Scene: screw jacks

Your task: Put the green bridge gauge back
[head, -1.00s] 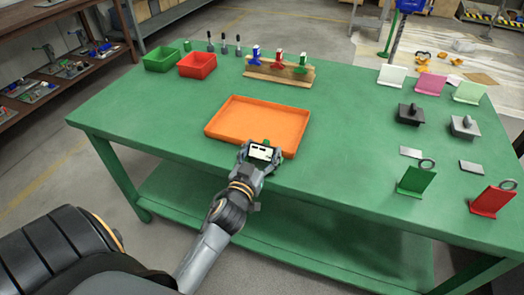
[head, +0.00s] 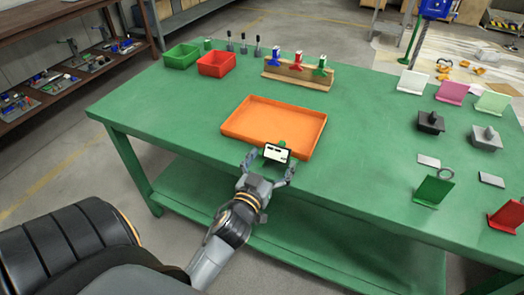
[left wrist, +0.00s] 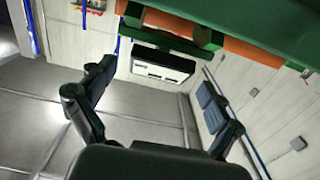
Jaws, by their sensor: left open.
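The green bridge gauge (head: 277,152), a white block with dark markings and green parts, is at the table's front edge, just in front of the orange tray (head: 232,131). In the left wrist view, the gauge's white face (left wrist: 160,67) hangs below a green bar. My left gripper (head: 270,172) is open, with a finger on either side of the gauge. In the wrist view its spread fingers (left wrist: 160,105) look clear of the gauge. What the gauge rests on is hard to tell. My right gripper is out of view.
A wooden rack (head: 296,81) with blue, red and green jacks stands behind the tray. Green (head: 181,56) and red (head: 216,64) bins are at the back left. Coloured stands, dark blocks and small plates occupy the right side. Bare tabletop lies left of the tray.

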